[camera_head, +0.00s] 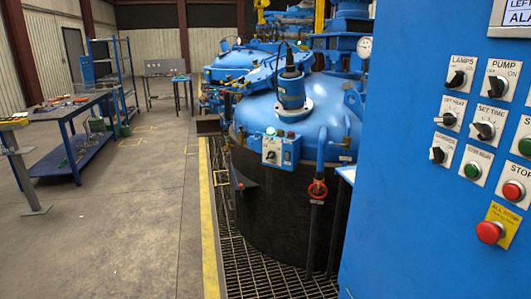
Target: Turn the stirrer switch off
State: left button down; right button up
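A blue control panel (405,200) fills the right side. At its lower left, a black rotary switch (438,155) sits on a white plate with an "ON" mark at its right; its heading is too small to read surely. A small grey control box (281,151) on the front of the near blue furnace (318,125) carries small dark knobs and a greenish light on top. I cannot tell for sure which of these is the stirrer switch. Neither of my grippers is in view.
The panel also has a lamps switch (457,77), a pump switch (497,86), dials, buttons and a red all-stop button (490,232). A red valve wheel (317,190) stands before the furnace. Grating (250,270) surrounds it; the concrete floor (130,210) left is open.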

aim_at(271, 154)
jog(key=i+j, duration=0.1)
jog(key=i, duration=0.45)
jog(key=i+j+z, duration=0.1)
jog(key=i+j, duration=1.45)
jog(key=i+j+z, duration=0.15)
jog(key=i+j, duration=0.6)
jog(key=j, duration=0.2)
